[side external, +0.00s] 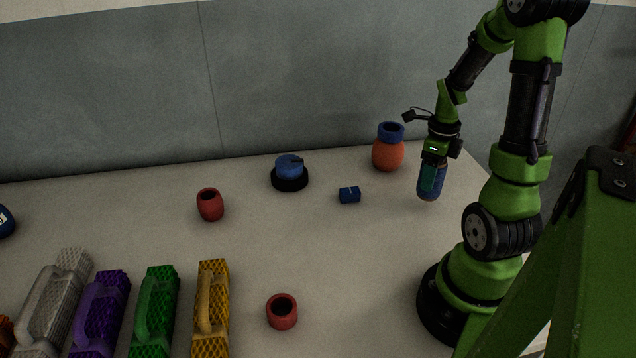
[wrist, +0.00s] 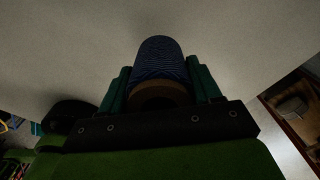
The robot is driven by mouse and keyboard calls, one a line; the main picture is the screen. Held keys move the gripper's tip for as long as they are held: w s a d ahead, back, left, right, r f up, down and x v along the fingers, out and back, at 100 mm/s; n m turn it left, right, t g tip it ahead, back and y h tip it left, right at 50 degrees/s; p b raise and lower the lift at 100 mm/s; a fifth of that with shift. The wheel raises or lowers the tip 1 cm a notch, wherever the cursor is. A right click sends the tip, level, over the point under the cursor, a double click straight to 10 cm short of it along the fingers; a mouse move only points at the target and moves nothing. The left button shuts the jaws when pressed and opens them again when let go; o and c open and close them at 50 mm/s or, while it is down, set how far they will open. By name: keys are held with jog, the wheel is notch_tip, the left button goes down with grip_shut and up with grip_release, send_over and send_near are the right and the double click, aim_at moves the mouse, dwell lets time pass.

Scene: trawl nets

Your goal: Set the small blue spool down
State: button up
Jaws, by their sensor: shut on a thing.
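The small blue spool (wrist: 160,60) is dark blue with fine ridges and a brown end. My gripper (wrist: 163,88) is shut on it, with one green finger on each side in the wrist view. In the side external view my gripper (side external: 433,172) points down at the right of the table, and the blue spool (side external: 430,188) hangs below it, roughly upright. It appears to be held above the table; the exact gap is hard to tell.
Left of the spool are a small blue box (side external: 349,194), an orange jar with blue rim (side external: 388,152) and a blue item on a black disc (side external: 289,178). Red pots (side external: 210,205) (side external: 282,312) and coloured mesh blocks (side external: 212,300) stand further left. The table (side external: 350,260) centre is clear.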

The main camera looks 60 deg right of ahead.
jog(key=shift+f, duration=1.6)
jog(key=shift+f, duration=0.1)
jog(key=o, duration=1.1)
notch_tip(320, 180, up, 12)
jog(key=w+a+r+n+t, duration=0.2)
jog(key=w+a+n, duration=0.2)
jog(key=a+n, duration=0.25)
jog(key=w+a+r+n+t, duration=0.2)
jog(key=w+a+r+n, duration=0.15)
jog(key=a+n, duration=0.35)
jog(key=a+r+n+t, duration=0.1)
jog(key=a+n, duration=0.3)
jog(key=n, duration=0.2)
jog(key=a+r+n+t+y, duration=0.1)
jog(key=a+n, duration=0.4)
jog(key=n, duration=0.1)
jog(key=a+r+n+t+y, duration=0.1)
jog(key=a+n, duration=0.4)
jog(key=n, duration=0.1)
jog(key=shift+s+n, duration=0.25)
jog(key=shift+s, duration=0.1)
